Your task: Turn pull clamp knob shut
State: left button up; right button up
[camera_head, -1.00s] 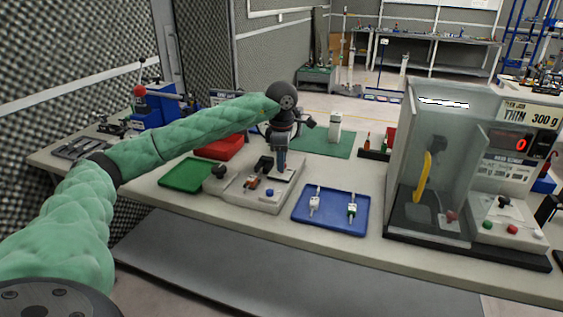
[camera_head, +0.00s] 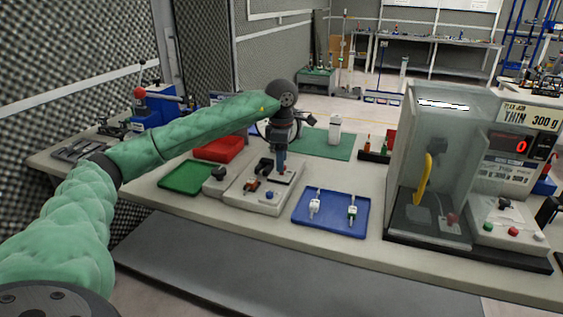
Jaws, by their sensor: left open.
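A black knob (camera_head: 437,147) shows inside the clear-covered tester (camera_head: 408,120) at the right, behind a yellow handle (camera_head: 423,179). Another black knob (camera_head: 218,173) stands on the left side of the light grey fixture (camera_head: 258,207) in the middle of the bench. I cannot tell which is the pull clamp knob. My left gripper (camera_head: 281,170) points down over the back part of the fixture, right of its knob and well left of the tester. It is small and dark here; its fingers look open, and I cannot tell if they touch the fixture. My right gripper is out of view.
A blue tray (camera_head: 330,224) with two small connectors lies between fixture and tester. A green tray (camera_head: 185,178) and a red bin (camera_head: 218,149) lie left of and behind the fixture. A green mat (camera_head: 318,141) is behind. The bench front edge is mostly clear.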

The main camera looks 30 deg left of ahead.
pick_arm(q)
notch_tip(320, 180, up, 6)
jog(key=shift+r+b, duration=0.15)
jog(key=shift+b, duration=0.15)
jog(key=shift+r, duration=0.1)
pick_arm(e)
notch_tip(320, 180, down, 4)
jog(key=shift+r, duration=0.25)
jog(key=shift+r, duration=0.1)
